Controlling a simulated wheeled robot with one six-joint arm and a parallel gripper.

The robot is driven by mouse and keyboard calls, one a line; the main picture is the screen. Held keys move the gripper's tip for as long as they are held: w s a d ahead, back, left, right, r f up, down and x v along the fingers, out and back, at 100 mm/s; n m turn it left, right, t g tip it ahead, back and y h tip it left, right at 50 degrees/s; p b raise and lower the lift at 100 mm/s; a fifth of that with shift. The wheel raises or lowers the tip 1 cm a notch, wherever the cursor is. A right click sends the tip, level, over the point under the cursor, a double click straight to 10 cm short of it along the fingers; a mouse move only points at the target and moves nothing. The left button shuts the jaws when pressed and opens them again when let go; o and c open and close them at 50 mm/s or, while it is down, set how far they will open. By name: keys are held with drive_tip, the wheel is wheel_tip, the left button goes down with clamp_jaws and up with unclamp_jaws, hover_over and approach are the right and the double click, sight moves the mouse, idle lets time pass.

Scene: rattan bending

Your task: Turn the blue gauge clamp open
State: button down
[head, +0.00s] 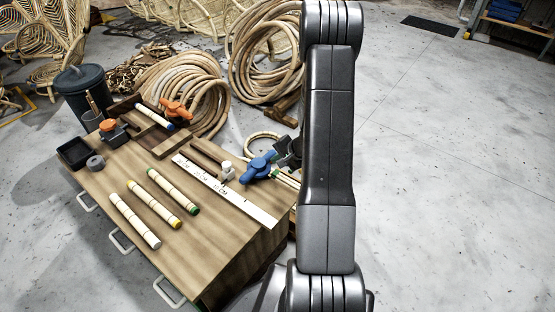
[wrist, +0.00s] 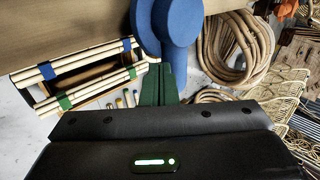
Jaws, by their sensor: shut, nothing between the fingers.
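The blue gauge clamp (head: 258,167) sits at the right edge of the wooden bench, beside the white measuring strip (head: 225,190). In the wrist view the clamp (wrist: 178,20) shows as a rounded blue body with a lever, straight beyond my fingertips. My gripper (wrist: 158,68) has its dark green fingers pressed together with nothing between them. The tips are right at the clamp's lower end; I cannot tell whether they touch it. In the head view my gripper is mostly hidden behind my arm, just right of the clamp.
Several rattan sticks (head: 155,205) lie on the bench (head: 105,200). An orange clamp (head: 176,108) stands farther back. Rattan coils (head: 185,90) lie behind the bench. Tied poles (wrist: 85,82) show left in the wrist view.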

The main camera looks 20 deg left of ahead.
sight(270, 153)
drive_tip(key=n+g, duration=0.1)
drive_tip(key=w+a+n+g+b, duration=0.1)
drive_tip(key=w+n+g, duration=0.1)
drive_tip(key=n, duration=0.1)
drive_tip(key=shift+a+f+b, duration=0.15)
drive_tip(key=shift+a+b, duration=0.15)
drive_tip(key=shift+b, duration=0.1)
drive_tip(key=n+g, duration=0.1)
drive_tip(key=a+n, duration=0.1)
drive_tip(key=shift+w+a+n+g+b, duration=0.2)
drive_tip(key=shift+w+n+g+b, duration=0.15)
drive_tip(key=shift+n+g+b, duration=0.05)
drive_tip(key=n+g, duration=0.1)
drive_tip(key=a+n, duration=0.1)
drive_tip(key=shift+w+a+n+g+h, duration=0.25)
drive_tip(key=shift+n+g+h, duration=0.05)
drive_tip(key=shift+n+g, duration=0.1)
drive_tip(key=a+n+g+h, duration=0.1)
drive_tip(key=n, duration=0.1)
drive_tip(key=a+n+g+h, duration=0.1)
drive_tip(key=a+n, duration=0.1)
drive_tip(key=a+n+g+h, duration=0.1)
drive_tip(key=n, duration=0.2)
drive_tip(key=shift+s+a+r+h+p, duration=0.2)
drive_tip(key=shift+s+h+p, duration=0.1)
drive_tip(key=shift+s+h, duration=0.1)
drive_tip(key=shift+s+a, duration=0.1)
drive_tip(key=shift+a, duration=0.05)
